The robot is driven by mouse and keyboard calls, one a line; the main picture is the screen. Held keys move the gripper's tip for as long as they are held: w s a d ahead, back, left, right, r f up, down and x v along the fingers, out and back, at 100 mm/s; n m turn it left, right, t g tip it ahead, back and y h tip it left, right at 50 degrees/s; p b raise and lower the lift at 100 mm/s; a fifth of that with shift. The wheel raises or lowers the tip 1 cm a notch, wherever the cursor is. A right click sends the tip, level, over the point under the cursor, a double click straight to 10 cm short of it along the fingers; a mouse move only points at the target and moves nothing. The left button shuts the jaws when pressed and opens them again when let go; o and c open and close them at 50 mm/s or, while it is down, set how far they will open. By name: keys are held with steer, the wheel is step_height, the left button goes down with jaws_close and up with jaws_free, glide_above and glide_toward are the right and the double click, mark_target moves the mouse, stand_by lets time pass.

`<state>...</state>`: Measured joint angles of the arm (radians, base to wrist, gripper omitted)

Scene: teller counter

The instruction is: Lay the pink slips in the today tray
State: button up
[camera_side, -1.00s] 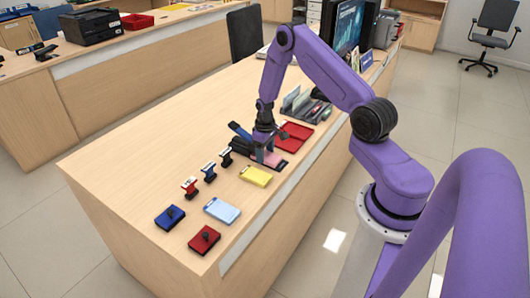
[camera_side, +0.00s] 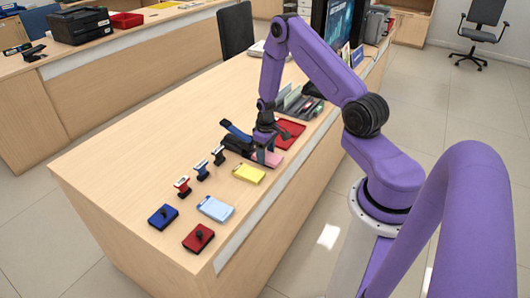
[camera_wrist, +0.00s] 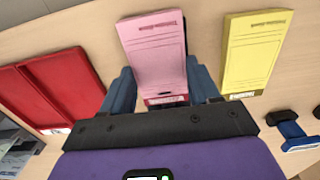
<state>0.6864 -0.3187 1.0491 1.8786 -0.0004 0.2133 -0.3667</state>
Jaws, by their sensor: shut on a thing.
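The pink slips (camera_wrist: 153,45) form a pad between the two blue fingers of my gripper (camera_wrist: 160,88) in the wrist view. My gripper is shut on the pad's near end. In the side view, my gripper (camera_side: 265,152) is low at the counter, and part of the pink slips (camera_side: 273,159) shows beside it. Whether the pad touches the counter I cannot tell. A red tray (camera_side: 291,134) lies just beyond the gripper, apart from the slips. It also shows at the left of the wrist view (camera_wrist: 66,88). No readable label marks it as the today tray.
A yellow pad (camera_side: 249,174) lies close beside the pink slips. Several stamps (camera_side: 202,170), a light-blue pad (camera_side: 215,208) and blue (camera_side: 163,216) and red (camera_side: 198,237) ink pads stand nearer the camera. A grey rack (camera_side: 300,104) stands beyond the tray. The counter's left side is clear.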

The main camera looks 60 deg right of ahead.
steer(key=o, duration=1.2)
step_height(320, 180, up, 18)
steer(key=shift+f, duration=0.25)
steer(key=s+a+r+n, duration=0.3)
steer(key=a+r, duration=0.1)
steer(key=a, duration=0.6)
steer(key=s+a+r+n, duration=0.3)
steer(key=s+a, duration=0.1)
steer(key=a, duration=0.6)
steer(key=s+a+r+n, duration=0.1)
steer(key=s+a+n, duration=0.1)
steer(key=s, duration=0.4)
steer(key=s+a+r+n, duration=0.1)
steer(key=s+a+n, duration=0.1)
steer(key=s, duration=0.5)
steer(key=s+a+r+n, duration=0.2)
steer(key=s, duration=0.4)
steer(key=shift+s+a+n, duration=0.15)
steer(key=shift+s+n, duration=0.15)
